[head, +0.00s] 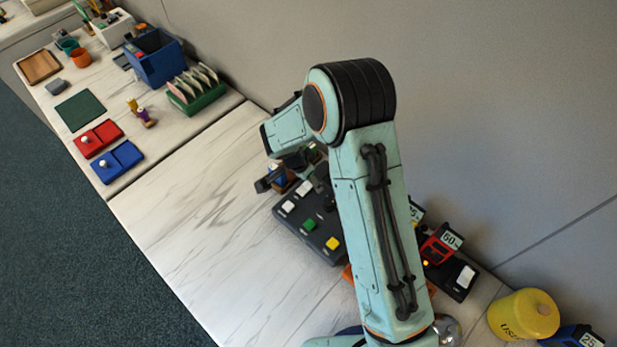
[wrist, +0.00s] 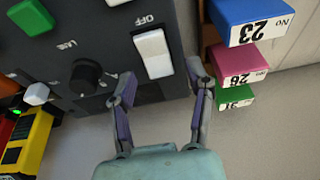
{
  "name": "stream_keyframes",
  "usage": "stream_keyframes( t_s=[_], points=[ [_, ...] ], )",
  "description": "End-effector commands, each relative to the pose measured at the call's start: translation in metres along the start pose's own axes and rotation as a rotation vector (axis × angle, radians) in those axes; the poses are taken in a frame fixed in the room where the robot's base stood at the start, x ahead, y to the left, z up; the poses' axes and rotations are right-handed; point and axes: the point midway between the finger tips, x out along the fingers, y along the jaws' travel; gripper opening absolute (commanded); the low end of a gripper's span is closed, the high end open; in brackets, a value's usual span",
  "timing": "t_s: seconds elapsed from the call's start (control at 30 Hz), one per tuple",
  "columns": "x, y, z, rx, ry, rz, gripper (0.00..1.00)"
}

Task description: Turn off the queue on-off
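A dark control panel (head: 318,240) stands on the marble-patterned table, and it fills the upper left of the wrist view (wrist: 75,55). In the wrist view a white rocker switch (wrist: 153,53) sits near the panel's edge, with "OFF" printed beside it. No "queue" label is readable. My gripper (wrist: 162,75) is open and empty, its fingertips apart on either side of the switch's lower end. I cannot tell whether they touch the panel. In the head view my gripper (head: 280,177) is over the panel's far end, partly hidden by my arm.
A black knob (wrist: 86,76) marked "LANE" and a green button (wrist: 30,17) are on the panel. Numbered blue (wrist: 254,20), pink (wrist: 243,62) and green (wrist: 236,97) blocks stand close right of my gripper. The table's left part (head: 200,230) is clear.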

Motion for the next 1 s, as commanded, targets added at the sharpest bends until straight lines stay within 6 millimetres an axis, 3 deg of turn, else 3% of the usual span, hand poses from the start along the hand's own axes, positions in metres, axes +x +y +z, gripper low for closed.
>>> stream_keyframes(
  t_s=[0.17,0.27,0.7,1.0],
  points=[
    [-0.004,-0.001,0.000,0.000,0.000,-0.002,0.52],
    [-0.016,-0.001,-0.001,0.000,0.001,-0.004,0.52],
    [-0.107,-0.001,0.000,-0.001,0.001,-0.003,0.52],
    [-0.121,0.000,0.000,-0.001,0.000,-0.001,0.52]
  ],
)
